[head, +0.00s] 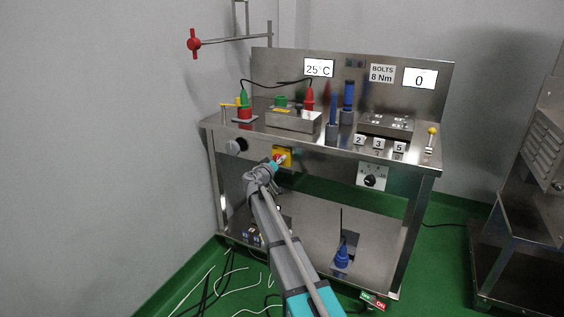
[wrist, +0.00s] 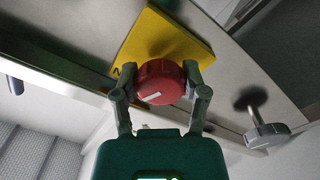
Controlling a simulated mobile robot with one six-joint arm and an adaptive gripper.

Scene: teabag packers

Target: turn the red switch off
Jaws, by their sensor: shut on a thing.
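The red switch (wrist: 161,82) is a round red knob with a white mark, set on a yellow plate (wrist: 166,42) in the wrist view. In the head view the yellow plate (head: 285,153) sits on the front of the steel bench, below its top. My gripper (wrist: 160,84) has one finger on each side of the knob and is shut on it. In the head view my gripper (head: 277,162) reaches up to the switch and hides most of it. The white mark runs at a slant across the knob's face.
A grey round knob (wrist: 266,136) stands on the panel beside the switch; it also shows in the head view (head: 236,146). A black dial on a white plate (head: 372,177) is on the bench front to the right. Several tools stand on the bench top (head: 339,141).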

